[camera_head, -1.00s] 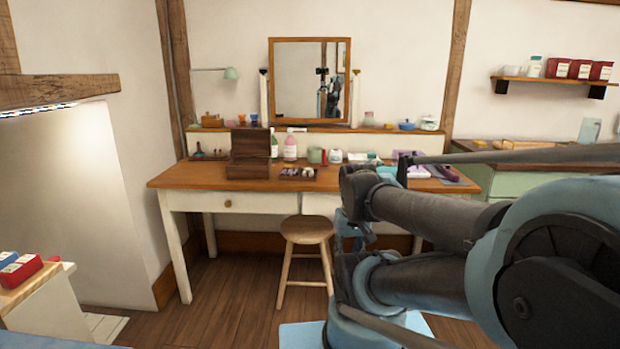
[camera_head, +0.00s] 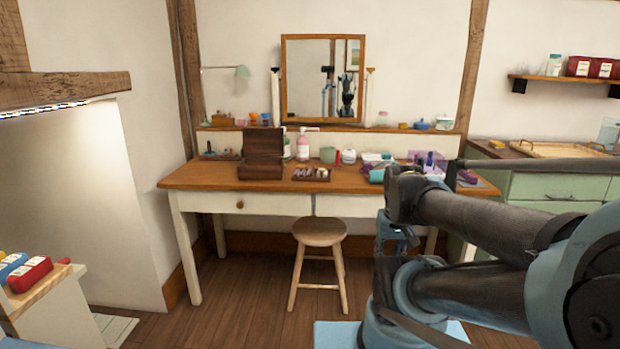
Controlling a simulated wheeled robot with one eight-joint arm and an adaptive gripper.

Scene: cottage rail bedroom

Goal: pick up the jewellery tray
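A small dark tray (camera_head: 324,179) with small pale and purple pieces in it lies near the middle of the wooden dressing table (camera_head: 400,188). It appears to be the jewellery tray. It sits just right of an open dark wooden box (camera_head: 262,172), with a narrow gap between them. My arm fills the right side of the view and covers the right part of the table. I cannot make out my gripper's fingers. Nothing of mine touches the tray.
Bottles (camera_head: 303,148), a green pot (camera_head: 328,155) and a white jar (camera_head: 349,156) stand behind the tray. A mirror (camera_head: 318,78) rises at the back. A round stool (camera_head: 319,232) stands before the table. Purple items (camera_head: 430,160) lie at the right. The tabletop directly before the tray is clear.

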